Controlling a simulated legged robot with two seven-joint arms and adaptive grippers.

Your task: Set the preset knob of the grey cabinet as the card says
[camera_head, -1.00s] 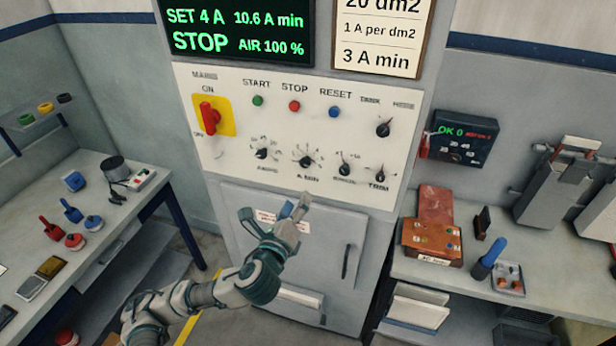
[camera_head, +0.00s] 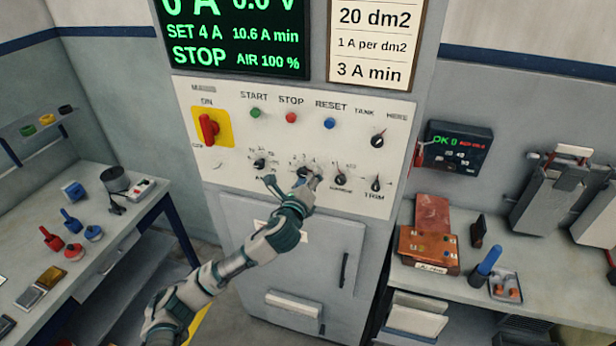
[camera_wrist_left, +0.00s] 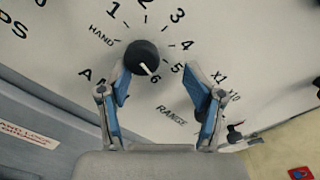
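The grey cabinet (camera_head: 345,100) has a white panel with a row of small black knobs. The A.MIN knob (camera_head: 304,172) is partly hidden by my left gripper (camera_head: 291,181). In the left wrist view a black knob (camera_wrist_left: 142,57) sits on a dial marked HAND and 1 to 6, its white line pointing about at 6. My left gripper (camera_wrist_left: 158,72) is open, its blue-padded fingers apart just below the knob, not closed on it. The card (camera_head: 373,45) reads 20 dm2, 1 A per dm2, 3 A min. My right gripper is not in view.
The display (camera_head: 235,40) reads SET 4 A, 10.6 A min, STOP, AIR 100 %. Beside the dial are a RANGE knob (camera_head: 340,178) and the TRIM knob (camera_head: 376,184). A red main switch (camera_head: 208,127) is at left. Benches with tools flank the cabinet.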

